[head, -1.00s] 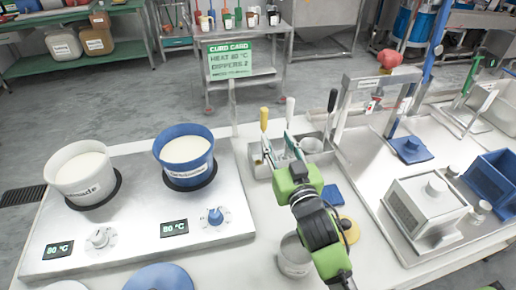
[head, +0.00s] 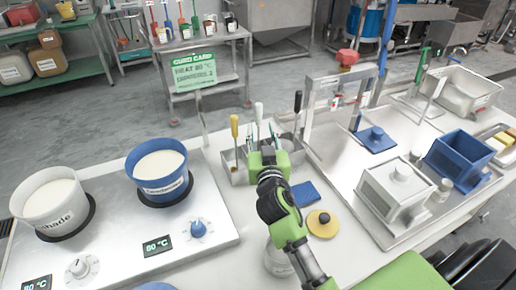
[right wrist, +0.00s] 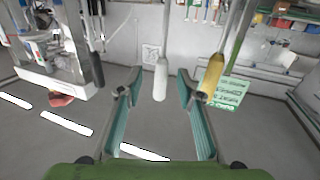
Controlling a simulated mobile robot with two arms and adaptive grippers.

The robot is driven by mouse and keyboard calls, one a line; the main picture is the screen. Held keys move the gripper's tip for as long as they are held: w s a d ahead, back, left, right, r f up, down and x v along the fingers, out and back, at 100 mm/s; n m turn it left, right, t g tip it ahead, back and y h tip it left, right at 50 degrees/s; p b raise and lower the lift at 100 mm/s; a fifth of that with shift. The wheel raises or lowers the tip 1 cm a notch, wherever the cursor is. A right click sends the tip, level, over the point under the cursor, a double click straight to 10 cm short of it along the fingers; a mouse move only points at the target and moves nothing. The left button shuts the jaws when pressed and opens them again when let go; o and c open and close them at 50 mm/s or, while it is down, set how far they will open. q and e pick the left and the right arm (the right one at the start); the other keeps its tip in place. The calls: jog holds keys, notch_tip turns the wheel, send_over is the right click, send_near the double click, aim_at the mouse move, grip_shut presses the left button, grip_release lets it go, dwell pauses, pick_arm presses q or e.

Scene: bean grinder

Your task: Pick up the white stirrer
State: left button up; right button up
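The white stirrer stands upright in the metal holder (head: 238,172), its white handle (head: 259,111) at the top. A yellow-handled tool (head: 234,126) is to its left and a black-handled one (head: 297,102) to its right. My right gripper (head: 264,138) is just in front of the white stirrer. In the right wrist view, the white handle (right wrist: 160,80) shows between the spread teal fingers of the right gripper (right wrist: 159,95), with a gap on both sides. The stirrer's lower end is hidden. My left gripper is not in view.
Two pots, one white (head: 50,204) and one blue (head: 158,175), sit on the hot plate at left. A blue cloth (head: 305,194), a yellow round lid (head: 322,223) and a clear jar (head: 279,258) are near my right arm. A metal frame (head: 342,82) stands right of the holder.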

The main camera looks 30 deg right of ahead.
aim_at(259, 124)
jog(key=shift+p+x, duration=0.75)
jog(key=shift+x, duration=2.05)
jog(key=shift+a+f, duration=0.1)
jog(key=shift+c, duration=0.4)
grip_shut()
